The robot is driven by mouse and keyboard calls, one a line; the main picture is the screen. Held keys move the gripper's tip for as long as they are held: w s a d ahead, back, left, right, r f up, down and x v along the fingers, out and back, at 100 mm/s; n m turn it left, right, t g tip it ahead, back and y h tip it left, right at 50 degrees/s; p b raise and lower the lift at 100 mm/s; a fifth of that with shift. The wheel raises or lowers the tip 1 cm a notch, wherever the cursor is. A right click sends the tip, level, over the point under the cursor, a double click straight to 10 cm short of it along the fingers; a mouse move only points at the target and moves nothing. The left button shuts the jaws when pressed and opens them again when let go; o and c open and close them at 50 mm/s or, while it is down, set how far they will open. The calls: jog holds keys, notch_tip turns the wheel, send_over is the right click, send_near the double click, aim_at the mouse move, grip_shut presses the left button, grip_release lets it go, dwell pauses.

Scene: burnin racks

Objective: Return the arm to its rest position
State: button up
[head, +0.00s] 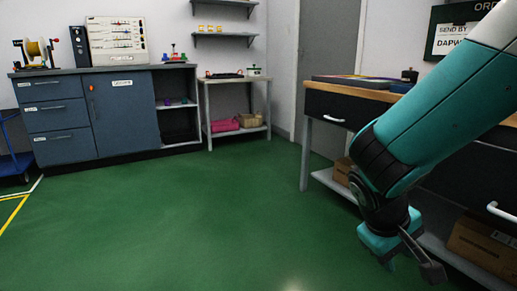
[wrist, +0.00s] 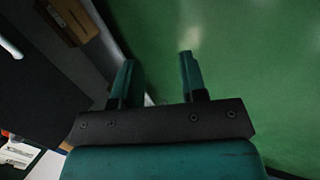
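My arm, teal with dark joints, reaches in from the upper right of the head view and hangs down in front of the workbench. My gripper (wrist: 157,75) shows in the wrist view with its two teal fingers apart and nothing between them. Green floor shows past the fingers. In the head view the gripper's end is low at the right, beside the bench and above the floor, partly hidden by the wrist.
The workbench (head: 345,95) with drawers and a lower shelf (head: 330,178) stands close behind my arm. Cardboard boxes (head: 484,245) sit on that shelf. A blue cabinet (head: 122,118) and a small side table (head: 222,82) stand at the back. The green floor (head: 190,215) is clear.

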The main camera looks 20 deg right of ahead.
jog(key=s+a+r+n+y+p, duration=0.1)
jog(key=s+a+r+n+y, duration=0.2)
jog(key=a+r+y, duration=0.5)
jog(key=s+a+r+n+y+p, duration=0.1)
jog(key=s+a+r+n+p, duration=0.15)
jog(key=a, duration=0.95)
notch_tip(320, 180, up, 39)
jog(key=s+n+p, duration=0.1)
jog(key=p, duration=3.6)
jog(key=shift+s+a, duration=0.35)
jog(key=shift+d, duration=0.15)
